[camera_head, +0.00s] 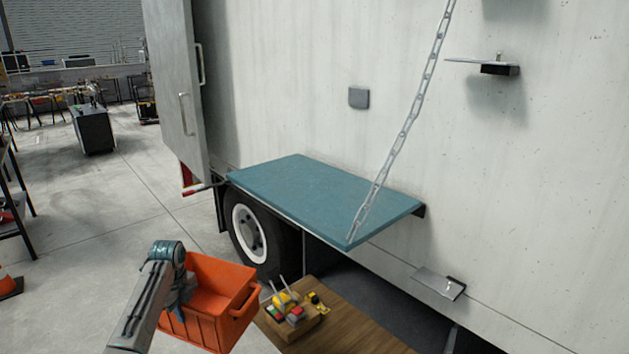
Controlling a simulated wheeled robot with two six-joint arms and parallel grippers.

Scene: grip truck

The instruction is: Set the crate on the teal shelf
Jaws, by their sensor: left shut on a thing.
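An orange crate (212,325) is at the lower left, low in front of the truck and below the level of the teal shelf. My left gripper (184,290) is shut on the crate at its left side; the fingertips are mostly hidden. The crate is slightly tilted in the picture, and the inside I can see looks empty. The teal shelf (315,195) folds out from the truck's side above the wheel. Its top is bare. My right gripper is not in view.
A chain (408,120) runs from the shelf's front right corner up and to the right. A wooden table (340,325) with several small colourful items (287,305) stands right of the crate, below the shelf. An open grey door (175,85) is left of the shelf.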

